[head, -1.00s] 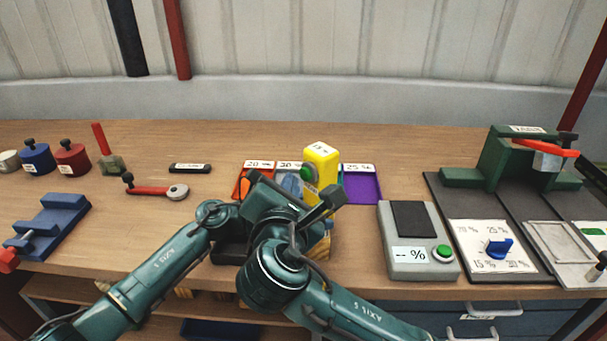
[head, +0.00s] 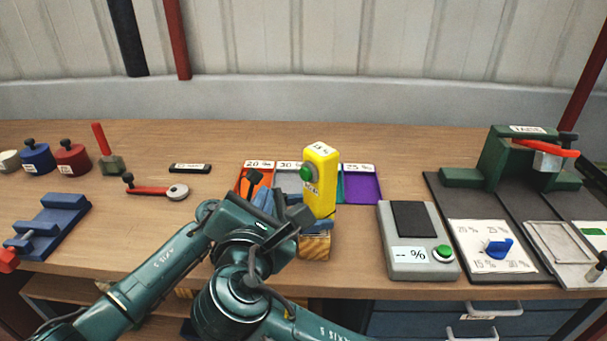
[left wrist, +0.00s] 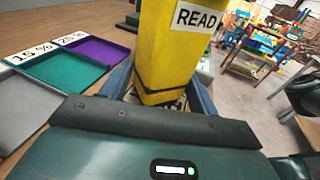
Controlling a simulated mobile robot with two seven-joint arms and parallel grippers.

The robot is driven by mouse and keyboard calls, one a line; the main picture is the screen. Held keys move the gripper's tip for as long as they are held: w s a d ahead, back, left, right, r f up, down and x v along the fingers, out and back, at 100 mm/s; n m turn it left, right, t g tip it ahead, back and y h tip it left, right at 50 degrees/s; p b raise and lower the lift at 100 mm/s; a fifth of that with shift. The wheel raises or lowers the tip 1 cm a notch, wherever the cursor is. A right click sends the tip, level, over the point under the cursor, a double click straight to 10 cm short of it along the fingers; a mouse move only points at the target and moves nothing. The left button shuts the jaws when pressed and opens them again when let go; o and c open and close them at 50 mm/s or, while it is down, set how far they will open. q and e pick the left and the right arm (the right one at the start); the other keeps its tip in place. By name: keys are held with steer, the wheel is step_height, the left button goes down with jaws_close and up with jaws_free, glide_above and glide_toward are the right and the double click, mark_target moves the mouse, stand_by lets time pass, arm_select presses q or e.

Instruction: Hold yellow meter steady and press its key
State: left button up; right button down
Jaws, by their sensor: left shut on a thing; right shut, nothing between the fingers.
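The yellow meter (head: 322,186) stands upright above the front of the bench in the head view, its round green key (head: 306,173) facing left. In the left wrist view, the yellow meter (left wrist: 168,50) with its READ label fills the middle. My left gripper (head: 318,217) is shut on its lower part, one finger on each side; the wrist view shows the fingers (left wrist: 160,92). My right gripper (head: 266,198) is shut and empty, left of the meter and apart from the key. The arms overlap and hide parts of both grippers.
A wooden block (head: 315,247) shows below the meter; contact is unclear. Coloured trays, including a purple one (head: 363,188), lie behind. A grey percent device (head: 405,262) stands right, a green press (head: 515,160) farther right. A red-handled tool (head: 150,190) and weights are left.

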stand_by(0.4)
arm_select(q)
steer(key=o, duration=0.8)
steer(key=shift+o, duration=0.2)
